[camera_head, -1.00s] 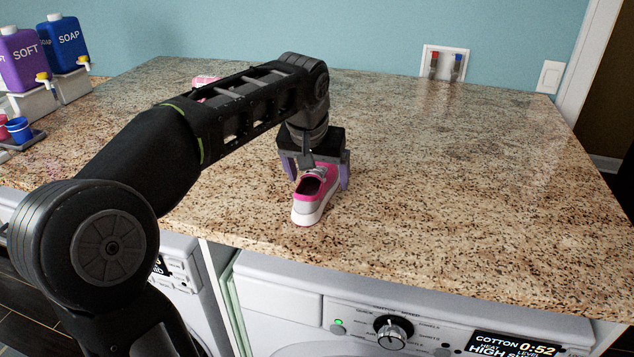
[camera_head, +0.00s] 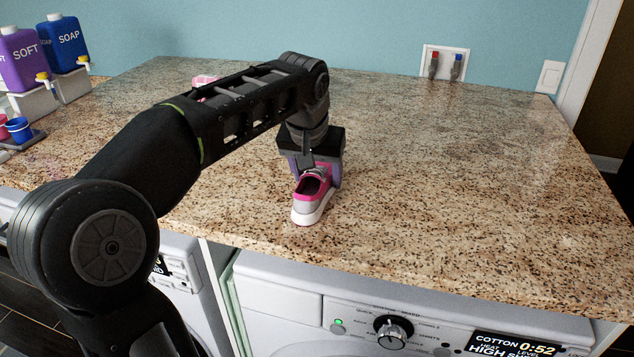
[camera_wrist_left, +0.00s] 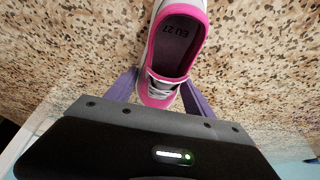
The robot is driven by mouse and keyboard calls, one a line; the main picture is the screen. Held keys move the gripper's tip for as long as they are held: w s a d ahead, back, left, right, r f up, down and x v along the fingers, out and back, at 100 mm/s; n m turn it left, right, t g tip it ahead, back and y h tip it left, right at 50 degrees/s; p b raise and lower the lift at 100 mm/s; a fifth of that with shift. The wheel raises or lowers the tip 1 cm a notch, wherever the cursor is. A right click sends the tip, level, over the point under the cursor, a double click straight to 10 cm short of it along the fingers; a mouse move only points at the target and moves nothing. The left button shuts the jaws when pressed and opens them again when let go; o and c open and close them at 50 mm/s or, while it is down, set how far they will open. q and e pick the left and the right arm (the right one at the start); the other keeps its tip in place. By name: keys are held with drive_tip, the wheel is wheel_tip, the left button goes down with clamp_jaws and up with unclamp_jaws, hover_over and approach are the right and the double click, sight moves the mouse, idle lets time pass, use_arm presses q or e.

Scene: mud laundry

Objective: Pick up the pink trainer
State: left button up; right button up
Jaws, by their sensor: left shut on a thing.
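The pink trainer (camera_head: 313,196) stands upright on the granite counter, its heel toward the front edge. In the left wrist view the trainer (camera_wrist_left: 172,48) shows its pink collar, dark insole and grey laces. My left gripper (camera_head: 316,172) reaches down over the toe end. Its purple fingers are closed in on both sides of the trainer near the laces, and they also show in the left wrist view (camera_wrist_left: 160,92). The sole appears to rest on the counter. The toe is hidden under the gripper. My right gripper is not in view.
The granite counter (camera_head: 450,180) is clear to the right. A pink item (camera_head: 204,80) is partly hidden behind my arm. SOFT (camera_head: 24,58) and SOAP (camera_head: 66,44) dispensers stand at the far left, near a blue cup (camera_head: 18,128). Washing machines (camera_head: 400,310) sit below the front edge.

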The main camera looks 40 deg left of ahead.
sight(318, 168)
use_arm(q)
drive_tip(key=shift+c, duration=1)
wheel_tip(318, 168, up, 10)
drive_tip(key=shift+r+p, duration=0.1)
drive_tip(key=shift+p, duration=0.55)
